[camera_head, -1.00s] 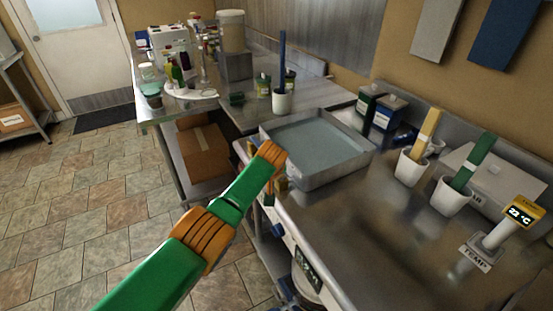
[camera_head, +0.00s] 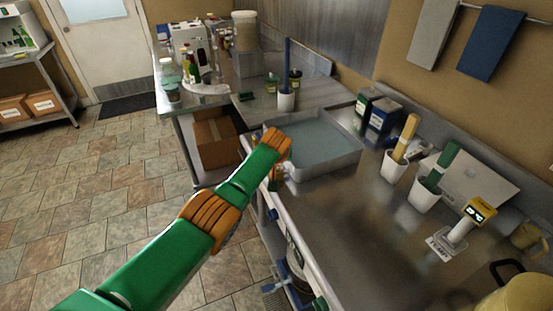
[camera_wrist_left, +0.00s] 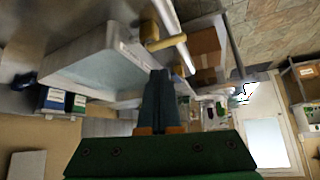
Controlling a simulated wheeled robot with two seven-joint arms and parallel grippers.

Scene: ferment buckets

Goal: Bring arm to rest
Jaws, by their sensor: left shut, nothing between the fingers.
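My left arm (camera_head: 165,258), green with orange joints, reaches in from the lower left in the head view. Its far end is in front of the worktop's front edge, by the near left corner of the metal basin (camera_head: 352,160). My left gripper (camera_wrist_left: 158,76) shows in the wrist view with its dark fingers together and nothing between them. The fingers are hidden or cannot be made out in the head view. My right arm and gripper are not in view.
The steel worktop (camera_head: 345,222) carries white cups with a yellow-handled tool (camera_head: 406,138) and a green-handled tool (camera_head: 440,167), and a temperature display (camera_head: 478,212). A cardboard box (camera_head: 216,140) sits under the back table. The tiled floor (camera_head: 95,190) at left is clear.

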